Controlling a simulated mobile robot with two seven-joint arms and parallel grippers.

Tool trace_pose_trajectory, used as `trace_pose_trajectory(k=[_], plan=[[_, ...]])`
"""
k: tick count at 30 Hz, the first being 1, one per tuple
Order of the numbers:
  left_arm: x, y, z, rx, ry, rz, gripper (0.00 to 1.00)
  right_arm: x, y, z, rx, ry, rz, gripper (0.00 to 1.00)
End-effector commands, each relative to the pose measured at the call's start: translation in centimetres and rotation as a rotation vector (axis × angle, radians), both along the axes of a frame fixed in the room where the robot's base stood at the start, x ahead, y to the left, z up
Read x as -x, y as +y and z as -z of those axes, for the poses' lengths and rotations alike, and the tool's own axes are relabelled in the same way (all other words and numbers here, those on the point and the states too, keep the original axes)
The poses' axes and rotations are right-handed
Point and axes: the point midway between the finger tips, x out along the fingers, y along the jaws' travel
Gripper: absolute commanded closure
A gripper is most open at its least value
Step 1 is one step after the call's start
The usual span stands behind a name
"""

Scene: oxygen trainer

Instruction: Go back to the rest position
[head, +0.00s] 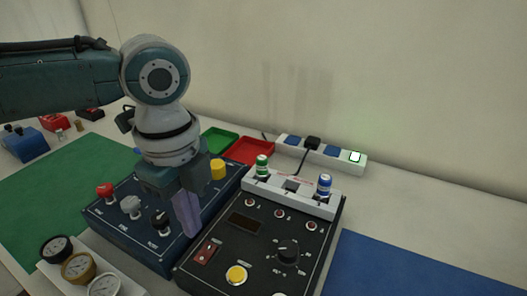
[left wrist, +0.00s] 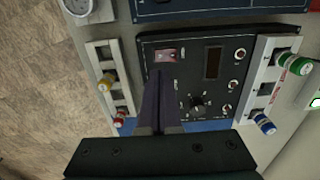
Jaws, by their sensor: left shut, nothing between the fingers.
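My left gripper (head: 190,215) hangs fingers down over the gap between the blue control panel (head: 130,225) and the black control panel (head: 225,262). Its fingers are together and hold nothing. In the left wrist view the closed fingers (left wrist: 160,85) point at the black panel (left wrist: 212,60), near its red switch (left wrist: 167,55). I cannot tell whether the fingertips touch the panel. My right gripper is in neither view.
A white rack with a green-capped (head: 262,166) and a blue-capped cylinder (head: 324,184) stands behind the black panel. A power strip (head: 345,163), red tray (head: 250,150) and green tray (head: 217,139) lie near the wall. Gauges (head: 77,267) stand front left. The blue mat (head: 400,268) is clear.

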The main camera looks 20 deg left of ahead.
Motion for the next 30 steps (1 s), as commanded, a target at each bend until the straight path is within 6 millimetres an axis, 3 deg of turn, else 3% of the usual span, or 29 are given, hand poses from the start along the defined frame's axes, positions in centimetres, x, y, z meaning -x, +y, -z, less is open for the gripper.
trace_pose_trajectory(k=[11, 14, 17, 21, 23, 26, 30], plan=[[0.2, -0.3, 0.3, 0.005, 0.001, -0.001, 1.0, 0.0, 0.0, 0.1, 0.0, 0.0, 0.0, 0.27], [1.4, -2.3, 0.9, 0.034, -0.002, -0.015, 1.0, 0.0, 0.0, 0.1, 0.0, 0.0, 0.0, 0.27], [3.7, -6.0, 1.7, 0.101, -0.019, -0.079, 1.0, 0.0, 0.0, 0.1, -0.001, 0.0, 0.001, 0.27], [7.3, -11.0, 1.3, 0.232, -0.063, -0.318, 1.0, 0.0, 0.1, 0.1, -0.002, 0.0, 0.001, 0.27], [8.6, -11.8, 0.8, 0.277, -0.082, -0.461, 1.0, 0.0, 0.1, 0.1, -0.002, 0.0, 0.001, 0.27], [10.1, -11.5, -0.2, 0.318, -0.11, -0.7, 1.0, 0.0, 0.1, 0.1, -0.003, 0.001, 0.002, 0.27], [12.0, -9.3, -1.2, 0.325, -0.148, -0.999, 1.0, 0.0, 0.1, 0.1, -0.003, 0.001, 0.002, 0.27]])
